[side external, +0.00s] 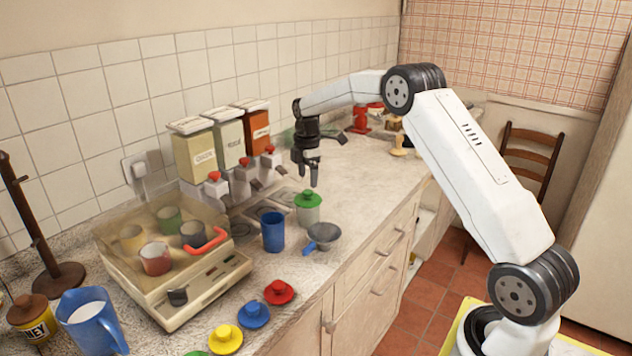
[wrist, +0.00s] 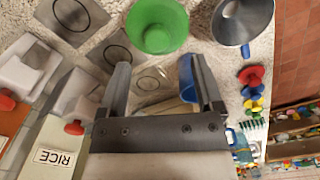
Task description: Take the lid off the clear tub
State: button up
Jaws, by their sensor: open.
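The clear tub (side external: 308,214) stands upright on the counter, with its green lid (side external: 308,197) and knob on top. My gripper (side external: 310,180) points down just above the lid. In the wrist view my gripper (wrist: 160,64) has its fingers wide apart with nothing between them. I cannot tell the exact gap between the fingers and the lid.
A blue cup (side external: 273,232) and a grey funnel (side external: 322,237) stand close to the tub. Dispensers (side external: 215,190) line the wall side. A clear-covered case (side external: 190,285) with several cups is at left. Red (side external: 279,291), blue (side external: 253,314) and yellow (side external: 226,339) lids lie in front.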

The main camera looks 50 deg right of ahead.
aim_at(307, 191)
jog(key=shift+f, duration=0.1)
jog(key=shift+w+f, duration=0.15)
jog(key=shift+f, duration=2.35)
jog(key=shift+d, duration=0.1)
grip_shut()
jog(key=shift+r, duration=0.15)
